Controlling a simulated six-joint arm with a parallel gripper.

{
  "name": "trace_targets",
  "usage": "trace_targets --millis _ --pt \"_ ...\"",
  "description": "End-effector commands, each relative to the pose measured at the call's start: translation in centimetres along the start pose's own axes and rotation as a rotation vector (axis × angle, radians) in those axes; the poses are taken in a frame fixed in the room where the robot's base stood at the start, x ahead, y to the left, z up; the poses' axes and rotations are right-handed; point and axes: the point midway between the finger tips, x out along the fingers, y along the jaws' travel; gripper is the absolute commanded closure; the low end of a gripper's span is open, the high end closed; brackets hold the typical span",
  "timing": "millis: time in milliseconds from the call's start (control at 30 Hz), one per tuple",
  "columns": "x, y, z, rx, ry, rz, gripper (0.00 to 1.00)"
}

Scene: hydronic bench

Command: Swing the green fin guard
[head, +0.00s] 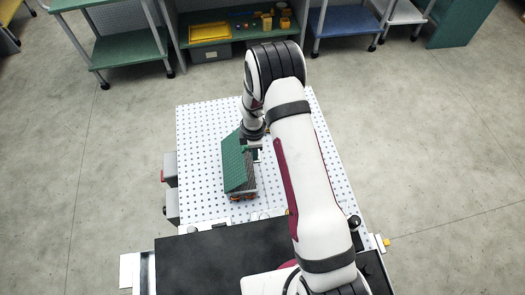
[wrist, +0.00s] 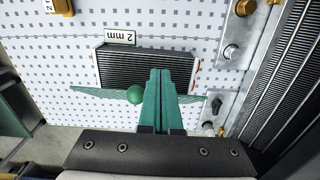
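The green fin guard (head: 234,162) is a sloping green panel beside a dark finned block in the head view. In the wrist view the guard (wrist: 92,92) shows nearly edge-on as a thin green strip, with a round green knob (wrist: 135,95). The dark finned block (wrist: 147,68) lies just beyond it, with a "2 mm" label (wrist: 119,37). My gripper (wrist: 160,74) has its green fingers together, with nothing visible between them. They are just right of the knob and overlap the guard in view; I cannot tell whether they touch it. My arm partly hides the area in the head view.
The block stands on a white perforated board (head: 200,125). A larger finned unit (wrist: 290,75) and metal fittings (wrist: 235,45) are at the right of the wrist view. Grey boxes (head: 171,205) line the board's left edge. The board's far left is clear.

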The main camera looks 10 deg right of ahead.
Motion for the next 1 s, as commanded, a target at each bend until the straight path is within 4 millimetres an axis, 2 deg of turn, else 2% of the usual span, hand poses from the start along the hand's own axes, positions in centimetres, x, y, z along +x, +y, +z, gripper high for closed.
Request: trace_targets --millis 700,1000 --pt "0.0 0.0 2.2 0.001 0.0 0.001 1.0" --pt "0.0 0.0 2.4 0.0 0.0 0.0 1.0"
